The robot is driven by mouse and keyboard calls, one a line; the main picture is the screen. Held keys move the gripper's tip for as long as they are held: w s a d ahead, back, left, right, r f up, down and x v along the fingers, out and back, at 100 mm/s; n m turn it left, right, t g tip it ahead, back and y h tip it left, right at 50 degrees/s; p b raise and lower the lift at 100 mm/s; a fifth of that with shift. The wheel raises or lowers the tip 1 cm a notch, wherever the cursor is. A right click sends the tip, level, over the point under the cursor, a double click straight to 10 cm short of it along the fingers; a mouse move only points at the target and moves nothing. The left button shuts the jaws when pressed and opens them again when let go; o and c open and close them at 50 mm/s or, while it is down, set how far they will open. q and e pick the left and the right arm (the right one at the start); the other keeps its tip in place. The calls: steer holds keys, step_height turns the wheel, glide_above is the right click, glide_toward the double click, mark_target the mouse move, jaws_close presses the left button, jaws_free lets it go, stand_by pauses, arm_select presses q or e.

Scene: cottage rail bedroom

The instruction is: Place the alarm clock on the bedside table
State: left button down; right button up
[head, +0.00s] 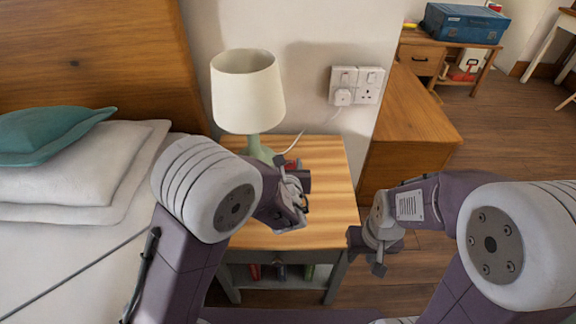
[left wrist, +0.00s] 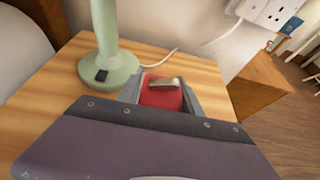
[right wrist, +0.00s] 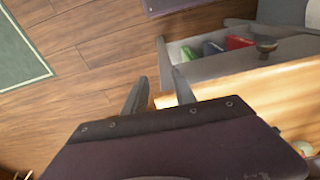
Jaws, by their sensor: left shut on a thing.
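A red alarm clock (left wrist: 160,97) with a metal piece on top is held between the fingers of my left gripper (left wrist: 163,92) in the left wrist view. In the head view my left gripper (head: 297,178) is over the wooden bedside table (head: 335,190), and only a bit of red clock (head: 292,163) shows behind it. I cannot tell whether the clock touches the tabletop. My right gripper (head: 366,254) is off the table's right side; in the right wrist view its fingers (right wrist: 157,92) are apart with nothing between them.
A lamp (head: 248,95) with a green base stands at the table's back left, close to my left gripper. Wall sockets (head: 356,86) with a plug and cable are behind. The bed (head: 70,240) is at left, and a wooden cabinet (head: 405,125) at right. The table's right part is clear.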

arm_select(q)
steer(key=c, duration=0.8)
jaws_free()
steer(key=shift+f, duration=0.1)
steer(key=shift+r, duration=0.2)
steer(key=shift+s+r+p, duration=0.1)
steer(key=shift+s+p, duration=0.2)
steer(key=p+v, duration=0.2)
steer(key=v, duration=0.9)
steer(key=shift+s+p, duration=0.2)
steer(key=shift+p, duration=0.2)
